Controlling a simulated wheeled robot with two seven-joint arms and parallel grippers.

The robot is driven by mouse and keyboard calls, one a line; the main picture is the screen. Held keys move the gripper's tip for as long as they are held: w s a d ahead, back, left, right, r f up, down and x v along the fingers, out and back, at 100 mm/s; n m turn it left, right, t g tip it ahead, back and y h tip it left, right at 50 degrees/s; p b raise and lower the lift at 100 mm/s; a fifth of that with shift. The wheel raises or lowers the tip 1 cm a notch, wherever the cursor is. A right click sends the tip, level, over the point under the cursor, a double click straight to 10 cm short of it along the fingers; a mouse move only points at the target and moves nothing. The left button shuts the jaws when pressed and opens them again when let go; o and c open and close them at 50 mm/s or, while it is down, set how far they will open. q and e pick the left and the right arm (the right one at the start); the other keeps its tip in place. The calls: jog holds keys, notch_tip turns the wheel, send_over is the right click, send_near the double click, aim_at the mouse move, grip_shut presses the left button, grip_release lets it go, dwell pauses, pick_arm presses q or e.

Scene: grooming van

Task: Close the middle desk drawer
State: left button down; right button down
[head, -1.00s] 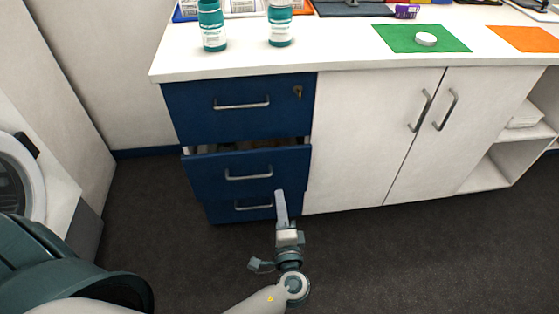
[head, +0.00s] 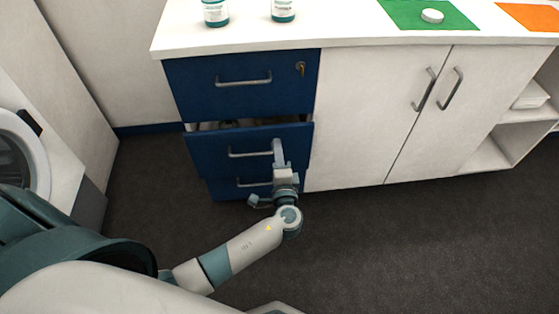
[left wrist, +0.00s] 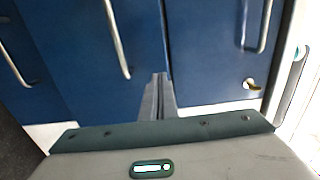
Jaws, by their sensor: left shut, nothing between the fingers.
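The middle desk drawer (head: 212,158) is blue with a silver bar handle. It stands partly open, with a dark gap showing above its front. My left gripper (head: 277,146) is shut and empty, in front of the drawer front near the right end of its handle. Whether it touches is unclear. In the left wrist view the shut fingers (left wrist: 158,82) point at the upper edge of the middle drawer (left wrist: 85,60), close to the top drawer. My right gripper is out of view.
The top drawer (head: 200,90), with a key in its lock, is shut. The bottom drawer (head: 225,190) is below. White cupboard doors (head: 370,110) stand to the right. Bottles (head: 215,12) are on the white counter (head: 350,28). The dark floor in front is clear.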

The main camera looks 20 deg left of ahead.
aim_at(274, 131)
pick_arm(q)
jog(key=shift+x, duration=1.7)
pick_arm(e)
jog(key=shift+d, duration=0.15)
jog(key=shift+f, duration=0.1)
